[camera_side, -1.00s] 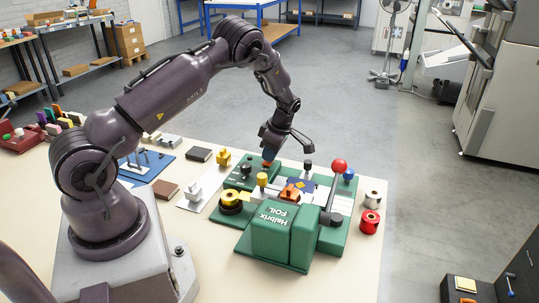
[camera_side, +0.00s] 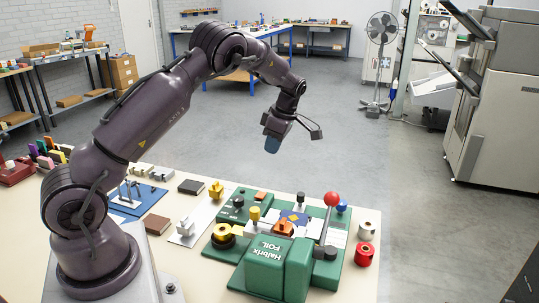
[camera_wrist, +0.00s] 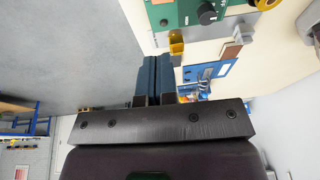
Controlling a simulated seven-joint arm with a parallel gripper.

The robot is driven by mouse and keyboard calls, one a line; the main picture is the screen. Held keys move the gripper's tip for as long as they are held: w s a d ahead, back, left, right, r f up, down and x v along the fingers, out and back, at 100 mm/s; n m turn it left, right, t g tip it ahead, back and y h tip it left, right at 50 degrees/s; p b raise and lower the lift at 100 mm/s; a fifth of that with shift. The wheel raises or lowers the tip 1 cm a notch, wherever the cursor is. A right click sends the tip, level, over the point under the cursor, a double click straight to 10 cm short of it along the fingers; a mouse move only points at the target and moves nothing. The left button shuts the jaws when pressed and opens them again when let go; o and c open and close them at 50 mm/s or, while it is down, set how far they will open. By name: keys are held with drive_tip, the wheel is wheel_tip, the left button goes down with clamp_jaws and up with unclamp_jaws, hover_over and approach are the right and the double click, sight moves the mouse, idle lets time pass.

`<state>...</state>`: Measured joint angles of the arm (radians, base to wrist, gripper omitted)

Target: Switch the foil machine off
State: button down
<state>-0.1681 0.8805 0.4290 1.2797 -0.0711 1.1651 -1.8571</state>
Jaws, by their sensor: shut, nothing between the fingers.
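The green foil machine (camera_side: 275,262), lettered "Halbrix FOIL", stands on the cream table. It has a red-balled lever (camera_side: 331,199), a yellow knob and a gold foil roll. At its back left, a green control panel carries a black knob (camera_side: 238,202) and a small orange switch (camera_side: 261,196). Which way the switch is set is too small to tell. My gripper (camera_side: 271,147) is shut and empty, high above and behind the panel, touching nothing. In the wrist view its blue fingers (camera_wrist: 155,75) are together, and part of the green panel (camera_wrist: 182,14) shows beyond them.
Left of the machine are a yellow clamp (camera_side: 216,190), a dark block (camera_side: 191,187), a brown block (camera_side: 157,224) and a blue board (camera_side: 145,197). Red (camera_side: 364,254) and pale rolls stand at its right. The air around my gripper is clear.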

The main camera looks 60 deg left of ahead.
sight(258, 196)
idle(0.3)
drive_tip(key=shift+s+d+r, duration=0.3)
drive_tip(key=shift+s+d, duration=0.05)
drive_tip(key=shift+d, duration=0.15)
drive_tip(key=shift+f, duration=0.1)
drive_tip(key=x, duration=1.2)
drive_tip(key=shift+w+d+f, duration=0.15)
drive_tip(key=shift+d+f, duration=0.15)
drive_tip(key=shift+f, duration=0.65)
